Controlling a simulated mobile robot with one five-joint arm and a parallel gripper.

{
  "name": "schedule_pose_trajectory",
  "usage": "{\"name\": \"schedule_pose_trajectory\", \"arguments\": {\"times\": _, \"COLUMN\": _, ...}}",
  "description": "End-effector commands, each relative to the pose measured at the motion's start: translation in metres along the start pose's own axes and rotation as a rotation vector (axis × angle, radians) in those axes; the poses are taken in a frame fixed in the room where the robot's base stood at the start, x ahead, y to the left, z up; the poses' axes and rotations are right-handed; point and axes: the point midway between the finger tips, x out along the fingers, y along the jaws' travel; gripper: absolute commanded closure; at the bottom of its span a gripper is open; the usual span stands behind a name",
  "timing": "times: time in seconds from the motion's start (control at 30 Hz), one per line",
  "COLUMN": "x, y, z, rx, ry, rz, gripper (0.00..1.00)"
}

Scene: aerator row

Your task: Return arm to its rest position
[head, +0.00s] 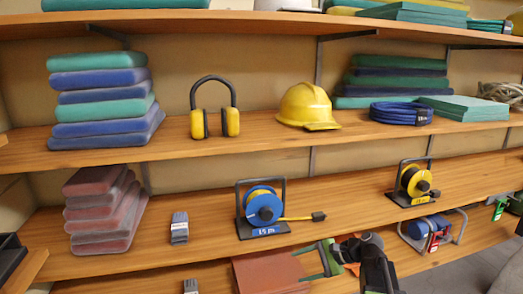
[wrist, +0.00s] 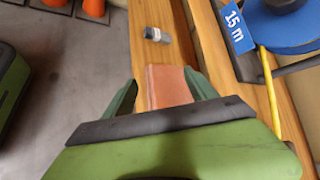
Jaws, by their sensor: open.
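My gripper (head: 325,258) is at the lower right of the middle in the head view, in front of the lower shelves, with its green fingers pointing left. In the wrist view its two green fingers (wrist: 160,77) are spread apart. A reddish-brown block or box (head: 268,273) lies on the lowest visible shelf beside the gripper. In the wrist view this block (wrist: 166,90) shows between and beyond the fingers; I cannot tell whether they touch it. My forearm reaches in from the lower edge of the head view.
A blue cable reel (head: 264,208) stands on the shelf above, with a yellow reel (head: 415,181) to its right. A small grey item (head: 190,286) lies left of the block. Orange cones (wrist: 95,8) stand on the floor. Shelf edges run close to my gripper.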

Motion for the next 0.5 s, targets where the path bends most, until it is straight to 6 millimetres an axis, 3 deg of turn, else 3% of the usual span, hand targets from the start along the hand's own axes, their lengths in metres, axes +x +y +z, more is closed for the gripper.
{"name": "schedule_pose_trajectory", "arguments": {"times": 0.03, "x": 0.025, "y": 0.013, "z": 0.02, "rx": -0.068, "ry": 0.007, "rz": 0.08, "gripper": 0.34}}
{"name": "schedule_pose_trajectory", "arguments": {"times": 0.1, "x": 0.052, "y": 0.034, "z": 0.038, "rx": -0.178, "ry": 0.028, "rz": 0.2, "gripper": 0.34}}
{"name": "schedule_pose_trajectory", "arguments": {"times": 0.23, "x": 0.08, "y": 0.079, "z": 0.059, "rx": -0.408, "ry": 0.081, "rz": 0.436, "gripper": 0.34}}
{"name": "schedule_pose_trajectory", "arguments": {"times": 0.37, "x": 0.071, "y": 0.117, "z": 0.052, "rx": -0.608, "ry": 0.144, "rz": 0.65, "gripper": 0.34}}
{"name": "schedule_pose_trajectory", "arguments": {"times": 0.5, "x": 0.029, "y": 0.15, "z": 0.024, "rx": -0.785, "ry": 0.205, "rz": 0.876, "gripper": 0.34}}
